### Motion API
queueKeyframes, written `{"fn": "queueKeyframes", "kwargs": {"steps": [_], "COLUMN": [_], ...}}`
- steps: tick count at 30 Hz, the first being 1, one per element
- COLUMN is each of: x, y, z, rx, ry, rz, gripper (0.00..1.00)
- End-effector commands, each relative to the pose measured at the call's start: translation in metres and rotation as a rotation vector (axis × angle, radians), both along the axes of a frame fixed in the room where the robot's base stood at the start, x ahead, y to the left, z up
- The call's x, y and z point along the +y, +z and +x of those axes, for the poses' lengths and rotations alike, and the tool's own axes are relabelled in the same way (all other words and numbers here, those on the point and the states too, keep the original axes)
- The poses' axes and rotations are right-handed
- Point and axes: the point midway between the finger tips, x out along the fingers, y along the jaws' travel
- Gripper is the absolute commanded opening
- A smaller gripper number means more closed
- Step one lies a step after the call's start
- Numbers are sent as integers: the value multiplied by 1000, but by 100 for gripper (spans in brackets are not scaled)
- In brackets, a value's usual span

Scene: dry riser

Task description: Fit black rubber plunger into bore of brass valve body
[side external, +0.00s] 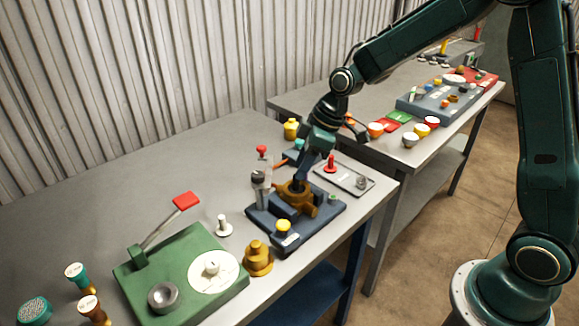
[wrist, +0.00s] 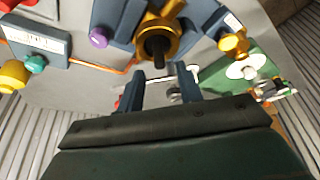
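The brass valve body (side external: 296,194) sits on a dark blue fixture base (side external: 288,232) on the near table. In the wrist view the brass valve body (wrist: 170,20) shows its round bore at top centre. A short black piece, apparently the black rubber plunger (wrist: 158,52), shows at the bore with its end projecting; I cannot tell how deep it sits. My gripper (wrist: 162,82) has its two dark blue fingers spread, with a clear gap between them and the tips just short of the plunger. In the side view my gripper (side external: 301,182) is close above the valve body.
A brass stepped part (side external: 258,258) and a green fixture plate (side external: 180,275) with a red-handled lever are nearer. A grey tray (side external: 344,178) lies to the right. The table's back left is clear.

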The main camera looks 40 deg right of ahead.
Motion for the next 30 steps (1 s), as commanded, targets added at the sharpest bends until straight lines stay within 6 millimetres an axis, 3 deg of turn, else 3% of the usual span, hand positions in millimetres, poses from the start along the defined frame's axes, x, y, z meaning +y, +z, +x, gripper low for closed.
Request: {"fn": "queueKeyframes", "kwargs": {"steps": [9,15,30], "x": [-15,-20,-22], "y": [49,68,76], "z": [-13,-19,-22], "rx": [-5,-2,-1], "ry": [-2,-1,-1], "rz": [0,1,0], "gripper": [36,36,36]}}
